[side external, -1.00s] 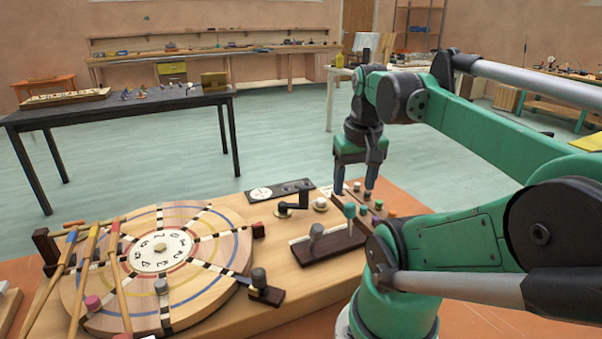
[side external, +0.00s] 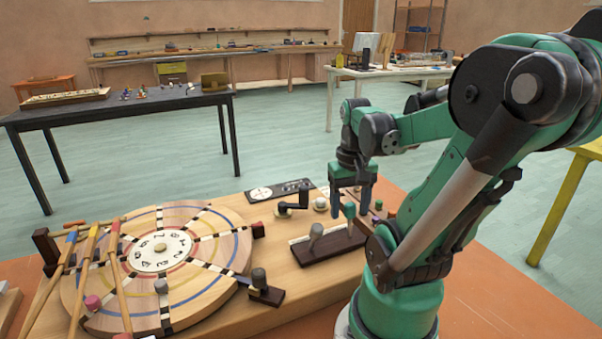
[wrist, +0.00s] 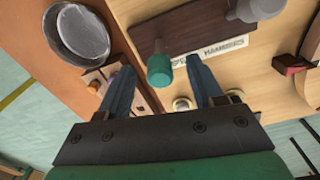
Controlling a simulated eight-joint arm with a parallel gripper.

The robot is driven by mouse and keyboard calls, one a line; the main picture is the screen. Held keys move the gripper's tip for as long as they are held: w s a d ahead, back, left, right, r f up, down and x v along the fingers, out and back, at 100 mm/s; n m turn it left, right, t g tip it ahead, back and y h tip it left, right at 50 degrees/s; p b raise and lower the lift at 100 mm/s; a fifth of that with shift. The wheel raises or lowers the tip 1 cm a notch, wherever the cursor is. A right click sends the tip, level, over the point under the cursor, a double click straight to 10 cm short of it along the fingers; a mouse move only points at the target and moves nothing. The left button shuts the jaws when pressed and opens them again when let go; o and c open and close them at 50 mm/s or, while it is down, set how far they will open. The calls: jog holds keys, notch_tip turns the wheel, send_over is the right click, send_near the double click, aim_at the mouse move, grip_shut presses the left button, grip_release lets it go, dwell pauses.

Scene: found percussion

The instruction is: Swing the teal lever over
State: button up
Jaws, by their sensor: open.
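The teal lever (side external: 350,211) has a rounded teal knob and stands at the right end of a dark slotted base plate (side external: 325,249). A grey-knobbed lever (side external: 315,232) stands on the same plate, to its left. My gripper (side external: 350,209) is open, with its fingers pointing down on either side of the teal knob. In the wrist view the teal knob (wrist: 159,70) shows between the two fingertips, with a gap on both sides.
A large wooden disc (side external: 190,220) with a number dial and several sticks lies at left. A black crank (side external: 292,202) is behind the plate. A metal bowl (wrist: 78,33) and a wooden block with pegs are near the gripper in the wrist view.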

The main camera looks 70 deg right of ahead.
grip_shut()
jog(key=shift+a, duration=0.1)
jog(key=shift+s+a+t+h, duration=0.5)
jog(key=shift+s+t+h, duration=0.05)
jog(key=shift+t+h, duration=0.35)
grip_release()
